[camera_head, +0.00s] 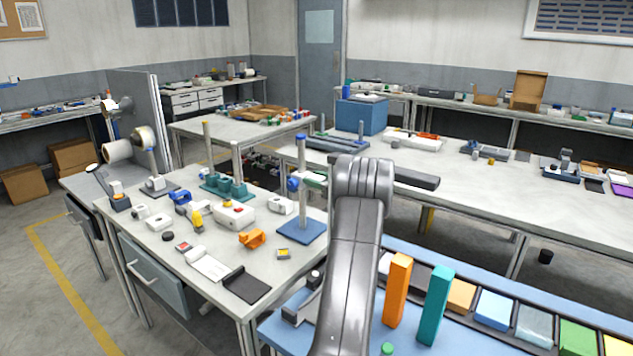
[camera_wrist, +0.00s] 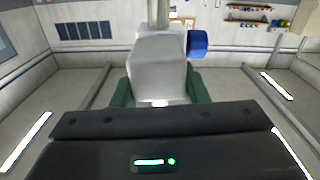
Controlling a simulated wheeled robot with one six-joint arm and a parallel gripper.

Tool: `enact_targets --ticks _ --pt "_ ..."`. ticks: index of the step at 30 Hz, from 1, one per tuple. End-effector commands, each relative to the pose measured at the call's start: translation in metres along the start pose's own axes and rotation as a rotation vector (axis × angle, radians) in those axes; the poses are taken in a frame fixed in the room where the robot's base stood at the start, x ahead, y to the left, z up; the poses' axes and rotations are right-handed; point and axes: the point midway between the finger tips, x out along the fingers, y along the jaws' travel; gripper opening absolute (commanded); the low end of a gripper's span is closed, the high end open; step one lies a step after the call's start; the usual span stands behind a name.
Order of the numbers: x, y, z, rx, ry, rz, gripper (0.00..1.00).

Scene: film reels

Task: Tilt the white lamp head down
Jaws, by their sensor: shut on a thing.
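The white lamp head (camera_wrist: 158,65) fills the middle of the wrist view, with a pale post behind it and a blue knob (camera_wrist: 197,44) on its right. My gripper (camera_wrist: 160,92) is shut on the lamp head, with a green finger on each side. In the head view the stand has a blue square base (camera_head: 302,231) on the left table, an upright post with a blue top, and the same blue knob (camera_head: 293,184). There my arm hides most of the lamp head and gripper. I cannot tell the head's exact tilt.
The left table holds a green rack (camera_head: 223,187), a white box with red buttons (camera_head: 234,213) and an orange part (camera_head: 252,239). An orange block (camera_head: 397,290) and a teal block (camera_head: 434,305) stand upright at the front right, beside my arm.

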Motion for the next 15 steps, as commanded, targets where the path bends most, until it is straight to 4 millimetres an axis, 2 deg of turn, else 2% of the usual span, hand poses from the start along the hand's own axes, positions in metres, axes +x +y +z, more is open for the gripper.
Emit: enact_targets --ticks 15 --pt "-0.0001 -0.0079 0.0063 -0.443 0.000 0.001 0.17"
